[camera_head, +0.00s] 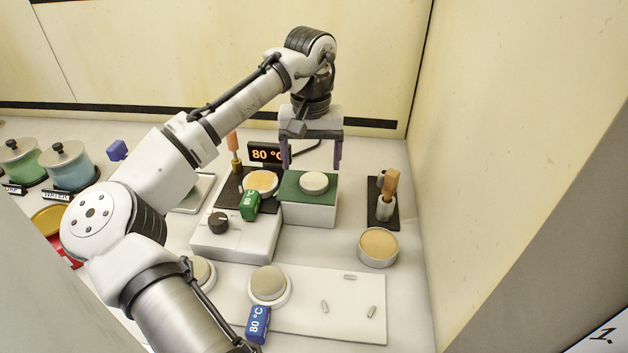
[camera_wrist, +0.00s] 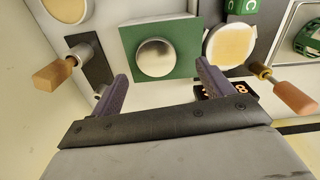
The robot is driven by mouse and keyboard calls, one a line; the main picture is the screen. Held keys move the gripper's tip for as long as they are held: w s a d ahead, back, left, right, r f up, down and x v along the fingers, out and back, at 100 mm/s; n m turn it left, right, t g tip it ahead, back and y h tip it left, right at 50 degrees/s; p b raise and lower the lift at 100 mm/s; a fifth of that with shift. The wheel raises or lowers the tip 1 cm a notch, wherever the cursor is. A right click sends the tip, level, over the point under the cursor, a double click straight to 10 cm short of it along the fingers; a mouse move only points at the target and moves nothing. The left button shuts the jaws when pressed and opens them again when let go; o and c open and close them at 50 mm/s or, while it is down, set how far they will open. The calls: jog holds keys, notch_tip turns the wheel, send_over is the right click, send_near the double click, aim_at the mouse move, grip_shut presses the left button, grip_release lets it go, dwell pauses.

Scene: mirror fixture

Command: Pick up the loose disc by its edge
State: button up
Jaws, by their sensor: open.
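A pale round disc (camera_head: 314,183) lies on a green pad (camera_head: 291,191) on top of a white block. In the wrist view the disc (camera_wrist: 155,57) looks silvery and lies on the green pad (camera_wrist: 187,30). My gripper (camera_head: 312,164) is open and empty above the pad. Its purple fingers stand on the left and right of the disc, and in the wrist view my gripper (camera_wrist: 162,72) has a gap on both sides of it. Whether the fingertips are level with the disc's edge I cannot tell.
A wooden-handled tool (camera_head: 389,188) in a black stand and a tan-filled round dish (camera_head: 378,247) stand right. A grey disc (camera_head: 268,283) sits on the white front plate (camera_head: 345,310).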

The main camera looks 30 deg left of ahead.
aim_at(314, 180)
jog(key=shift+w+d+f+p, duration=0.15)
jog(key=shift+f+p, duration=0.15)
jog(key=shift+f, duration=0.8)
jog(key=shift+s+d+f+p, duration=0.15)
jog(key=shift+f+p, duration=0.15)
jog(key=shift+f, duration=0.75)
jog(key=shift+w, duration=0.1)
jog(key=shift+c, duration=0.3)
jog(key=c, duration=1.1)
jog(key=shift+o, duration=0.2)
jog(key=shift+r, duration=0.15)
